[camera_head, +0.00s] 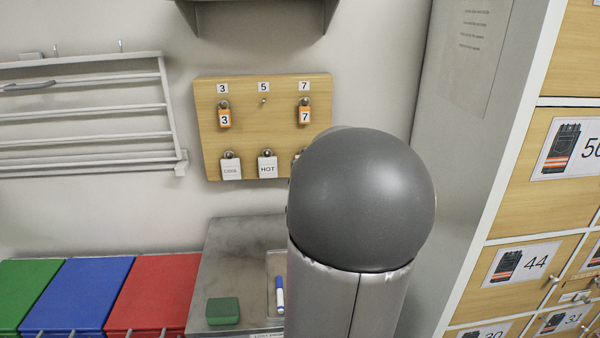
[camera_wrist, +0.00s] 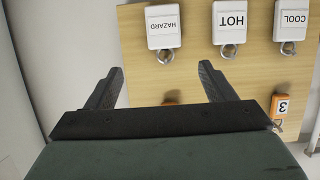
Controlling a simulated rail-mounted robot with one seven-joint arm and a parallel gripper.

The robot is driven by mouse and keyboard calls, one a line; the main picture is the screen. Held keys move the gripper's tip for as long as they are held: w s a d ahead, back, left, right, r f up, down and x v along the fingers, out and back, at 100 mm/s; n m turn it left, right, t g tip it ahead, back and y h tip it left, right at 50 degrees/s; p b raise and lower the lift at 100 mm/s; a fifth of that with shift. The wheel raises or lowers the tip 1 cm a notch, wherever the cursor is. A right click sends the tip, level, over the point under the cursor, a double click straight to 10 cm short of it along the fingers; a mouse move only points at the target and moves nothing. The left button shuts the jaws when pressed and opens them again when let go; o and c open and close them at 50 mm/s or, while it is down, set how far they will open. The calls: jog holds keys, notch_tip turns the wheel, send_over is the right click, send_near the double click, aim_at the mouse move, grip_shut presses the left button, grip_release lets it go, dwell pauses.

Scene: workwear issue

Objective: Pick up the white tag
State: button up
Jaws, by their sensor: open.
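Three white tags hang on the wooden board (camera_head: 240,140). In the wrist view, which is upside down, they read HAZARD (camera_wrist: 163,26), HOT (camera_wrist: 229,22) and COOL (camera_wrist: 291,20). In the head view COOL (camera_head: 231,170) and HOT (camera_head: 267,167) show on the bottom row; my arm hides most of the HAZARD tag. My gripper (camera_wrist: 160,72) is open and empty, with its fingers pointing toward the HAZARD tag and apart from it. In the head view the gripper is hidden behind my arm.
Orange tags 3 (camera_head: 225,119) and 7 (camera_head: 304,116) hang on the upper row; peg 5 (camera_head: 264,100) is bare. Below are a grey counter (camera_head: 225,265) with a green block (camera_head: 223,311) and a blue marker (camera_head: 280,294). Lockers (camera_head: 515,220) stand right, a wall rack (camera_head: 90,110) left.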

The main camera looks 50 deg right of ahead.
jog(key=b+x, duration=0.1)
jog(key=x, duration=0.9)
jog(key=shift+w+a, duration=0.15)
jog(key=shift+w, duration=0.2)
jog(key=c, duration=1.1)
